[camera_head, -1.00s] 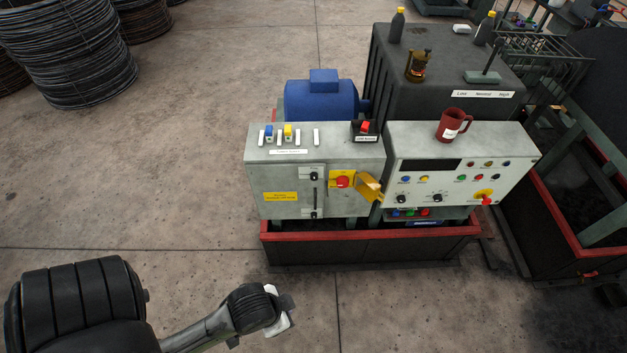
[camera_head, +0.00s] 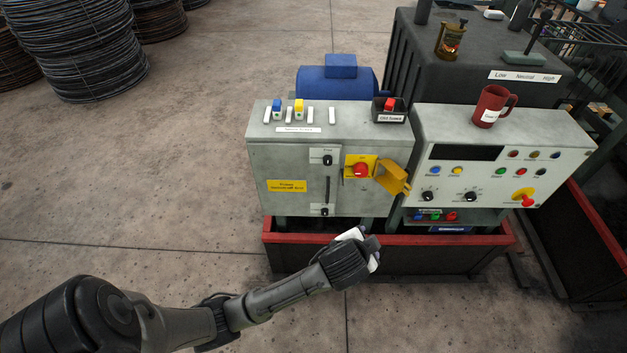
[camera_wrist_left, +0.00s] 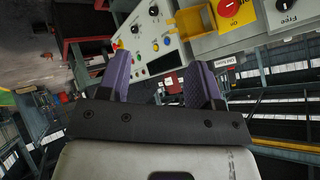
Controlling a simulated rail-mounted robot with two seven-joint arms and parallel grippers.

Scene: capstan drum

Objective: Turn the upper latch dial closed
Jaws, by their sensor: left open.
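The upper latch dial (camera_head: 328,160) is a small black knob with a white mark, high on the front of the grey cabinet (camera_head: 270,155). A similar lower dial (camera_head: 324,211) sits below it, with a dark vertical bar between them. My left gripper (camera_head: 362,238) is in front of the cabinet's lower edge, below and right of the dials and apart from them. In the left wrist view its purple-padded fingers (camera_wrist_left: 160,82) are open with nothing between them. A black dial marked "Free" (camera_wrist_left: 284,5) shows at that view's top right; I cannot tell which dial it is. My right gripper is not in view.
A red rotary switch (camera_head: 361,170) on a yellow plate, with a yellow flap (camera_head: 393,178) sticking out, is right of the dials. A button console (camera_head: 500,165) with a dark red mug (camera_head: 489,105) stands further right. A red-rimmed trough (camera_head: 420,262) runs below.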

